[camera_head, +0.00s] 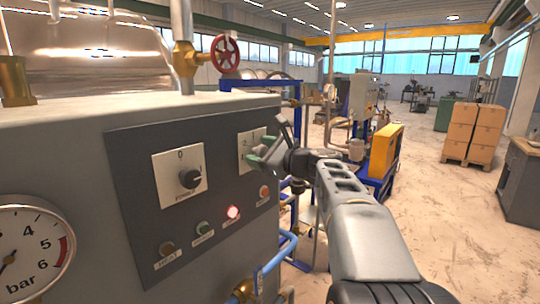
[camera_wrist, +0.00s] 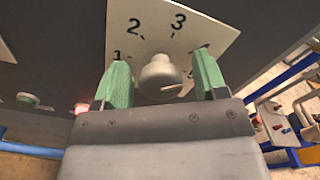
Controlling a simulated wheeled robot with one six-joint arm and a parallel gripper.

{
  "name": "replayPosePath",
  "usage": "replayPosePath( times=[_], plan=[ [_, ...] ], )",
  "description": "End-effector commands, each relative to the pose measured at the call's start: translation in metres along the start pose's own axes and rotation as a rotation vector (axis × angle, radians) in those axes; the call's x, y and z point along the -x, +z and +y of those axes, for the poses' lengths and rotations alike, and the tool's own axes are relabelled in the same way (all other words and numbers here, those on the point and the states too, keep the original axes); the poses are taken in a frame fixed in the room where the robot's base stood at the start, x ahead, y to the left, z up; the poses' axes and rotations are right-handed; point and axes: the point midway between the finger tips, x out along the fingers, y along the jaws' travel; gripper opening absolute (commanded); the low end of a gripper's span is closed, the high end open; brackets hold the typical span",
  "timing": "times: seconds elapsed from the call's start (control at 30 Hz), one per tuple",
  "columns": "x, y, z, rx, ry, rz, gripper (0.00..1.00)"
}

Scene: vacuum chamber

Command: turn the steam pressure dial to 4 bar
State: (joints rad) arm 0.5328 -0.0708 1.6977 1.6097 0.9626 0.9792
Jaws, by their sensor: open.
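The pressure dial is a round, pale knob (camera_wrist: 160,76) on a white plate (camera_wrist: 150,22) marked 1, 2, 3 and, partly hidden, what looks like 4. My gripper (camera_wrist: 158,88) is open, with one green fingertip on each side of the knob. I cannot tell whether either fingertip touches it. A small line on the knob's face points to the lower right in the wrist view. In the head view, my gripper (camera_head: 267,146) covers most of the dial's plate (camera_head: 243,142), and the knob is hidden.
A second knob (camera_head: 190,178) labelled POWER sits left on the same dark panel (camera_head: 135,190). Below are several buttons and a lit red lamp (camera_head: 233,212). A bar gauge (camera_head: 30,250) is at lower left. Blue pipes (camera_head: 280,255) run below the panel; open floor (camera_head: 450,220) lies right.

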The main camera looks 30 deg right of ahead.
Motion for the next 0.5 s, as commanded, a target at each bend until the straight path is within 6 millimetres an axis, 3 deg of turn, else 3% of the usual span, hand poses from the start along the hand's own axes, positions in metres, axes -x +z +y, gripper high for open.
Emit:
replayPosePath(
  times=[0.17, 0.5],
  plan=[
    [0.022, -0.002, 0.0, 0.002, -0.005, 0.002, 0.66],
    [0.091, -0.002, 0.0, 0.001, -0.006, 0.004, 0.66]
  ],
)
